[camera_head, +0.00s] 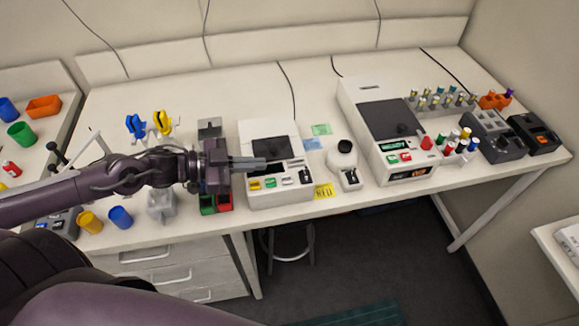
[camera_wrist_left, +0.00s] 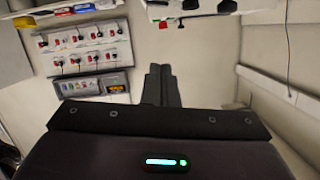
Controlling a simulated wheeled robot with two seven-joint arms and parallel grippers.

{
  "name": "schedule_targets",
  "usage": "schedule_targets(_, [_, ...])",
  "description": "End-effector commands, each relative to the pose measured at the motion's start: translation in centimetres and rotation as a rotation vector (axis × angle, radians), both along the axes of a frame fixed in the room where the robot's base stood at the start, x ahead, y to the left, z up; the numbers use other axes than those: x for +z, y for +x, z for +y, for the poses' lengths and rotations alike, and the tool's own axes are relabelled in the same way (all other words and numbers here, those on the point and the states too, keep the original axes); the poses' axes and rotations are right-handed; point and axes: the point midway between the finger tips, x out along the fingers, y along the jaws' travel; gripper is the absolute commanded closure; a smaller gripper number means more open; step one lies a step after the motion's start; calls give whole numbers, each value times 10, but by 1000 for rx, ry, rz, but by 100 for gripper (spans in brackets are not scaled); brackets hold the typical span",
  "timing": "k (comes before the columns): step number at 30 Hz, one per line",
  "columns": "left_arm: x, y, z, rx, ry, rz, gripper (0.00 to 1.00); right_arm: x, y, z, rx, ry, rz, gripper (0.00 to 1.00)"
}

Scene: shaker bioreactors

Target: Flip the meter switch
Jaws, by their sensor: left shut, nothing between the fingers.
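A white benchtop meter (camera_head: 280,196) stands in the middle of the table, with a dark top panel and coloured buttons on its front. A small black switch (camera_head: 305,176) is at the right end of its front panel. My left gripper (camera_head: 264,163) reaches in from the left with its fingers shut and empty, over the left front part of the meter. The switch lies to the right of and below the fingertips; whether the fingers touch the meter is unclear. In the left wrist view the shut fingers (camera_wrist_left: 160,78) point away from the camera. My right gripper is not in view.
A larger white machine (camera_head: 358,101) with a dark lid stands to the right. A small white device with a dark round top (camera_head: 345,147) sits between them. Coloured tubes, cups and notes lie around. A panel with several red-and-black switches (camera_wrist_left: 85,45) shows in the left wrist view.

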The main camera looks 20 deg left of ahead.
Motion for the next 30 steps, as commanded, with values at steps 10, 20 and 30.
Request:
schedule_targets(10, [-2, 6, -6, 1, -2, -3, 100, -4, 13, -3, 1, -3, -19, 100])
schedule_targets(20, [-8, 24, -29, 4, -3, -4, 100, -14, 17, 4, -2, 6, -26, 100])
schedule_targets(30, [-15, 48, -63, 0, -4, -3, 100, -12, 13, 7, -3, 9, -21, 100])
